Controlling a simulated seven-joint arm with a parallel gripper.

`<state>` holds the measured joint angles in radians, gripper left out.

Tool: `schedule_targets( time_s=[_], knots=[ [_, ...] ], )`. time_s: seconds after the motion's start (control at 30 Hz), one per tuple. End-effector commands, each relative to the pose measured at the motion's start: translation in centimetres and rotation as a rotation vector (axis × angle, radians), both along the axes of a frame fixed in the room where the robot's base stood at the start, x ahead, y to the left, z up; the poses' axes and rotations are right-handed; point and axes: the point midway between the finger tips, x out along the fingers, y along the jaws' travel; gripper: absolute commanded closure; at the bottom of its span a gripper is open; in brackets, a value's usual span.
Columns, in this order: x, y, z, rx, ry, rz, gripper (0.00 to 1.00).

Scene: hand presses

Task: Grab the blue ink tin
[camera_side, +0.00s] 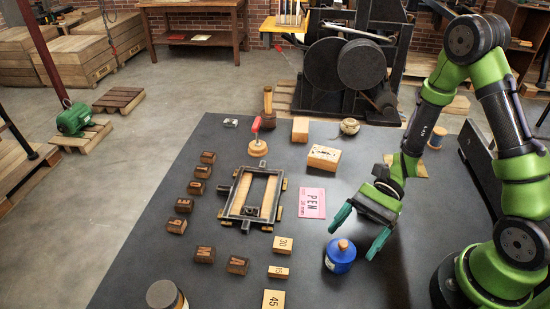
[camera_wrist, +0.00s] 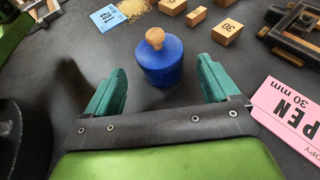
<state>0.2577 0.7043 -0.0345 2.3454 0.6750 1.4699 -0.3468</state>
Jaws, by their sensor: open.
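The blue ink tin (camera_side: 340,259) is a short blue cylinder with a round wooden knob on top. It stands upright on the dark table. My gripper (camera_side: 358,232) is open, its green fingers just above and behind the tin in the side view. In the wrist view the tin (camera_wrist: 160,62) stands ahead of the gap between the open fingers of my gripper (camera_wrist: 162,80). Nothing is between the fingers, and I see no contact with the tin.
A pink PEN card (camera_side: 312,203) lies left of the gripper. A metal frame (camera_side: 253,198) stands farther left, with several dark type blocks beyond it. Numbered wooden blocks (camera_side: 274,299) stand left of the tin. A dark round jar (camera_side: 165,296) is at the front edge.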

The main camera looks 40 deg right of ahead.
Motion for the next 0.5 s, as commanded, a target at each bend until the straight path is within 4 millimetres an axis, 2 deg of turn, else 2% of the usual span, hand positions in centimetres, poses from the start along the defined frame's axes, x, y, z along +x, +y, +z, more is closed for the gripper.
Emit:
schedule_targets(
  time_s=[0.13, 0.33, 0.5],
  knots=[
    [-0.2, 1.2, -0.4, 0.001, 0.002, 0.004, 0.12],
    [-0.6, 4.0, -1.4, 0.002, 0.003, 0.004, 0.12],
    [-0.7, 5.0, -1.9, -0.001, 0.0, 0.001, 0.12]
  ],
)
